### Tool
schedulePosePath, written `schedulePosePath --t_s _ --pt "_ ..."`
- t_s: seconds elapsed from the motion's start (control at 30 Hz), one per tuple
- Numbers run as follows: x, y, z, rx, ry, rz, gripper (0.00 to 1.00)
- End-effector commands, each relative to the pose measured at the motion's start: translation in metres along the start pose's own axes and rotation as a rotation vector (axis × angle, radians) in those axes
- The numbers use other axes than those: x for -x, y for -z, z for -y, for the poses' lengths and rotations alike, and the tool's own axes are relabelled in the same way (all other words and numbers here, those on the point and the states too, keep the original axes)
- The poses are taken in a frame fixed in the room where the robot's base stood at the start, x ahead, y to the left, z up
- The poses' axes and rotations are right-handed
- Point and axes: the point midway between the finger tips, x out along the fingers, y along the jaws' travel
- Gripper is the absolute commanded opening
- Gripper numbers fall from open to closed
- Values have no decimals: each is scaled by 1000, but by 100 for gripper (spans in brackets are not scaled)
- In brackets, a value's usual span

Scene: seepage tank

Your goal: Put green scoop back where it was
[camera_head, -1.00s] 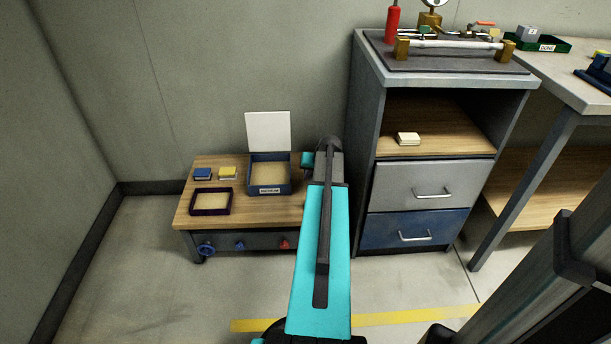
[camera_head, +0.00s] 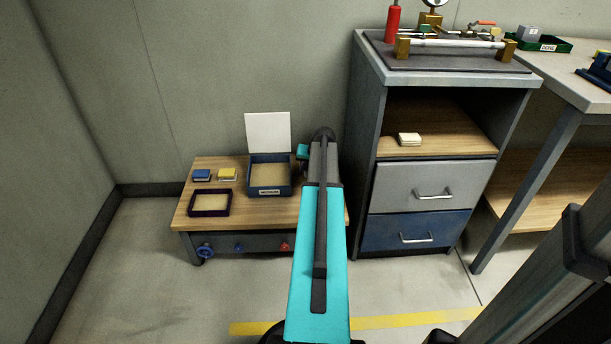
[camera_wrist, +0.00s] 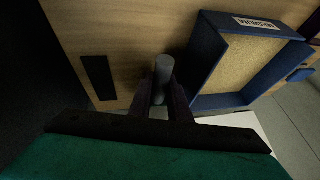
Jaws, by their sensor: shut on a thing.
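My gripper (camera_wrist: 161,100) shows in the wrist view, with its two dark fingers shut on a grey cylindrical piece (camera_wrist: 164,68). The piece points away from the camera over the wooden bench top. I cannot tell from it whether this is the scoop's handle, and no green scoop body can be made out. In the head view my arm hides the gripper and what it holds. The blue-walled tray (camera_head: 284,189), labelled MEDIUM (camera_wrist: 258,24), lies right of the gripper in the wrist view. A flat black strip (camera_wrist: 99,78) lies on the wood to the left.
The low bench (camera_head: 240,218) also carries a dark purple tray (camera_head: 210,213), a blue block (camera_head: 202,175) and a yellow block (camera_head: 228,174). A white panel (camera_head: 268,132) stands behind the blue tray. A drawer cabinet (camera_head: 414,204) stands close on the right.

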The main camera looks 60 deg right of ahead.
Motion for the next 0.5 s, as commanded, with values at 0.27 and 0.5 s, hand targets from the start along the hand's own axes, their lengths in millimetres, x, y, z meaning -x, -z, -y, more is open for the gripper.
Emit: schedulePosePath --t_s 0.27,0.5 --pt "-20 0 -2 0 0 0 0" --pt "-36 -8 -7 0 0 0 0"
